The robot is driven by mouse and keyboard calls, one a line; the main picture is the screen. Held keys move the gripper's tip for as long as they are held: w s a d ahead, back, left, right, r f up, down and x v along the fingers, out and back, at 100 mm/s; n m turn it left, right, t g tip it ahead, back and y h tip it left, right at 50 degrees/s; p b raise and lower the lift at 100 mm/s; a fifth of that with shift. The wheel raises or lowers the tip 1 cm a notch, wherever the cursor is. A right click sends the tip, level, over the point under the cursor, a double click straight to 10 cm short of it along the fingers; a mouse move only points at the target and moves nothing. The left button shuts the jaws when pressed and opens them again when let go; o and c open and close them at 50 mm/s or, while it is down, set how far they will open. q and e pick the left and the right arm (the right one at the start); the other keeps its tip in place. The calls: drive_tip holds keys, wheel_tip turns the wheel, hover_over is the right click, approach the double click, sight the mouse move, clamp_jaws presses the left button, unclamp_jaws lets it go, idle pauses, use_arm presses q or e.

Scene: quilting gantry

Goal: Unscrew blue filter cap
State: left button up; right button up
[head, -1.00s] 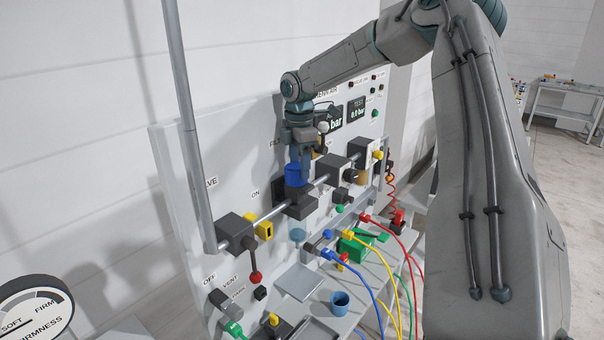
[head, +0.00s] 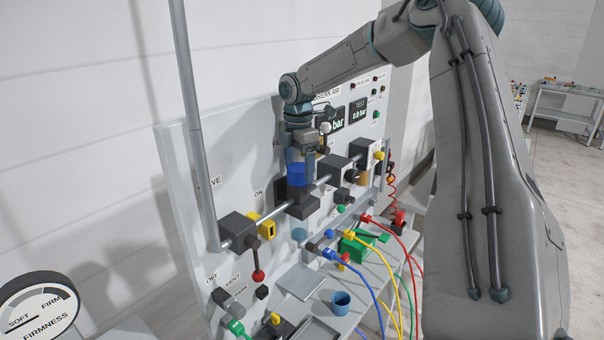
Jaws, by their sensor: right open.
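The blue filter cap (head: 297,174) sits on top of the dark filter housing (head: 300,207), which is mounted on the pipe along the white panel. My right gripper (head: 303,164) points down at the cap from above, its fingers around the cap's upper part. It is open; whether a finger touches the cap is hard to tell. A translucent blue bowl (head: 300,235) hangs below the housing. My left gripper is not in view.
A black block with a red-knobbed lever (head: 258,275) is left of the filter, and another black block (head: 338,168) is right. A blue cup (head: 341,302) and a grey tray (head: 300,281) sit below. Colored hoses (head: 375,285) run at lower right.

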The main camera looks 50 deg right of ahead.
drive_tip(key=shift+w+a+r+m, duration=0.2)
drive_tip(key=shift+r+m, duration=0.25)
drive_tip(key=shift+m, duration=0.75)
drive_tip(key=shift+w+m, duration=0.1)
drive_tip(key=shift+m, duration=0.7)
drive_tip(key=m, duration=0.3)
drive_tip(key=w+m, duration=0.1)
drive_tip(key=shift+d+f+m, duration=0.15)
drive_tip(key=shift+f+m, duration=0.15)
drive_tip(key=shift+m, duration=0.1)
drive_tip(key=m, duration=0.3)
drive_tip(key=shift+m, duration=0.4)
drive_tip(key=shift+w+d+m, duration=0.1)
drive_tip(key=shift+d+m, duration=0.05)
drive_tip(key=shift+m, duration=0.75)
drive_tip(key=shift+c, duration=0.3)
